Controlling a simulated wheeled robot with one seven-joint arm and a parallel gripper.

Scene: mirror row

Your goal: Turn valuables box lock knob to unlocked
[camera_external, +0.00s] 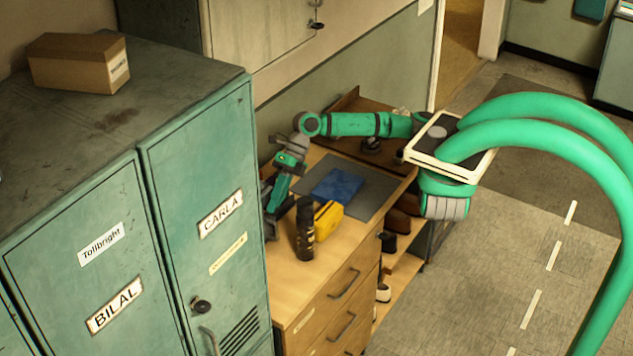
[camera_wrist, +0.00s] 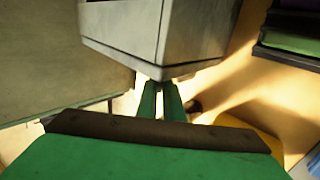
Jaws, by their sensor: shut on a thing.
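My gripper (camera_wrist: 161,100) shows in the wrist view as two green fingers close together. I cannot tell for sure that this is the valuables box. No lock knob can be made out, and what lies between the fingertips is hidden. In the external view my gripper (camera_external: 277,196) points down at the left end of the wooden desk, beside the green lockers, its tips partly hidden.
On the desk (camera_external: 300,279) stand a black canister (camera_external: 305,230) and a yellow thing (camera_external: 328,219), close to my gripper. A blue folder (camera_external: 338,186) lies on a dark mat (camera_external: 370,195). The lockers (camera_external: 205,200) block the left side. Open floor lies right of the desk.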

